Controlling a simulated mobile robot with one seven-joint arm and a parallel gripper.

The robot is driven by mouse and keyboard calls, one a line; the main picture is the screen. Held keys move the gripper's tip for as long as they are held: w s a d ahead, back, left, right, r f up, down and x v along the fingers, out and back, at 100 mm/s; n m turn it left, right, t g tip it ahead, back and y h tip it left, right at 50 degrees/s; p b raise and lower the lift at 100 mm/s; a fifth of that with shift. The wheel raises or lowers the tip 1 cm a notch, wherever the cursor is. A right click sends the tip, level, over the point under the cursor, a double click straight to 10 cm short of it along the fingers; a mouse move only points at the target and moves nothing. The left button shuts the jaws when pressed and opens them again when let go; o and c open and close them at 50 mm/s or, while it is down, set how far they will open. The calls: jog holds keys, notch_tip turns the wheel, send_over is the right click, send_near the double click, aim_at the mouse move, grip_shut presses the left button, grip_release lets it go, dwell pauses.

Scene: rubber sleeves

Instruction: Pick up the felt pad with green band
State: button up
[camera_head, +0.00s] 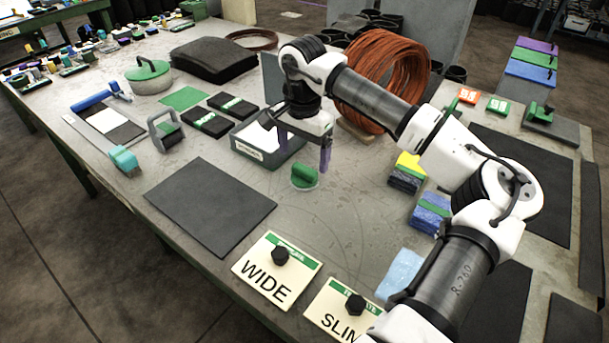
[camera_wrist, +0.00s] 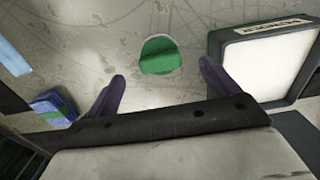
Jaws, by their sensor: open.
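Two flat dark pads with green bands, a nearer one (camera_head: 203,121) and a farther one (camera_head: 233,106), lie on the table left of the grey bin. A small green-topped round piece (camera_head: 304,175) stands on the table in front of the bin; it also shows in the wrist view (camera_wrist: 158,55). A blue block with a green band (camera_head: 430,212) lies to the right and shows at the left of the wrist view (camera_wrist: 53,110). My gripper (camera_head: 303,160) is open and empty, its purple fingers above and around the green-topped piece's position; I cannot tell the exact height.
The grey bin (camera_head: 285,156) with white contents stands close beside my gripper. A coil of orange hose (camera_head: 385,75) is behind my arm. A dark mat (camera_head: 210,205) and the WIDE (camera_head: 262,285) and SLIM (camera_head: 335,312) signs lie toward the front. The table between them is mostly clear.

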aim_at(305, 168)
jog(key=shift+w+d+f+p, duration=0.15)
jog(key=shift+f+p, duration=0.55)
jog(key=shift+f, duration=1.95)
jog(key=c, duration=1.1)
jog(key=shift+r, duration=0.1)
notch_tip(305, 168, up, 20)
jog(key=shift+b, duration=0.9)
jog(key=o, duration=0.5)
jog(key=shift+c, duration=0.2)
jog(key=c, duration=0.4)
